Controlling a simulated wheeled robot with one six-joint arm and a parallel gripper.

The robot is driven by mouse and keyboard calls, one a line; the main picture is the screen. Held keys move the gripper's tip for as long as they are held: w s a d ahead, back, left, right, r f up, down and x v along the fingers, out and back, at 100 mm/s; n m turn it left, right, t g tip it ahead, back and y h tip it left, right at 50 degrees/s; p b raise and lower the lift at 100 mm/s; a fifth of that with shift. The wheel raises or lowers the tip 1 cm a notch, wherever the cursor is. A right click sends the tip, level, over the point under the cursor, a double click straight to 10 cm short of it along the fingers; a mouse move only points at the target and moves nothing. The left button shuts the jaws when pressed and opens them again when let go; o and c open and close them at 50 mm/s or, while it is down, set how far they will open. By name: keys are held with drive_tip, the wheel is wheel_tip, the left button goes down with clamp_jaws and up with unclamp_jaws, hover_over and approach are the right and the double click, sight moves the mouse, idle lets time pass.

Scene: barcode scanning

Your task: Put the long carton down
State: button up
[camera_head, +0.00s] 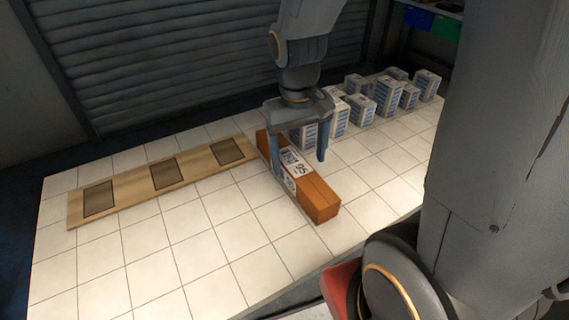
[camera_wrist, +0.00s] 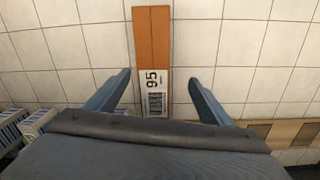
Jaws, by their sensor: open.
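The long carton (camera_head: 316,199) is orange-brown with a white barcode label marked 95. It lies flat on the white tiled table (camera_head: 200,240), right of the wooden board. In the wrist view the carton (camera_wrist: 151,45) runs away from me between the fingers, its label near the gripper. My gripper (camera_head: 300,168) is over the carton's middle, pointing down. Its fingers are spread on either side of the carton. In the wrist view my gripper (camera_wrist: 155,85) is open, with gaps between each finger and the carton's sides.
A wooden board (camera_head: 133,185) with several dark square patches lies on the left. Several white-and-blue boxes (camera_head: 361,106) stand at the back right. Bare tiles lie in front of the board and right of the carton. A shuttered wall (camera_head: 180,60) is behind.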

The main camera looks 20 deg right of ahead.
sight(292, 161)
drive_tip(key=shift+n+g+h, duration=0.3)
drive_tip(key=shift+g+h, duration=0.1)
drive_tip(key=shift+h, duration=0.1)
drive_tip(key=w, duration=0.2)
drive_tip(key=w+r+p, duration=0.2)
drive_tip(key=w, duration=0.1)
drive_tip(key=shift+w+a+r, duration=0.2)
drive_tip(key=shift+w+a, duration=0.15)
drive_tip(key=shift+a, duration=0.05)
drive_tip(key=shift+w, duration=0.3)
wheel_tip(292, 161, down, 2)
drive_tip(key=shift+d+f+p, duration=0.15)
drive_tip(key=shift+f+p, duration=0.05)
drive_tip(key=shift+p, duration=0.15)
drive_tip(key=shift+s+d+f+p, duration=0.1)
drive_tip(key=shift+s+f+p, duration=0.15)
drive_tip(key=shift+f, duration=0.65)
drive_tip(key=shift+s+d+f+p, duration=0.1)
drive_tip(key=shift+f+p, duration=0.15)
drive_tip(key=shift+f, duration=0.6)
drive_tip(key=shift+s+d+f+p, duration=0.1)
drive_tip(key=shift+s+f+p, duration=0.15)
drive_tip(key=shift+f, duration=0.65)
drive_tip(key=shift+w, duration=0.1)
clamp_jaws()
drive_tip(key=shift+r, duration=0.15)
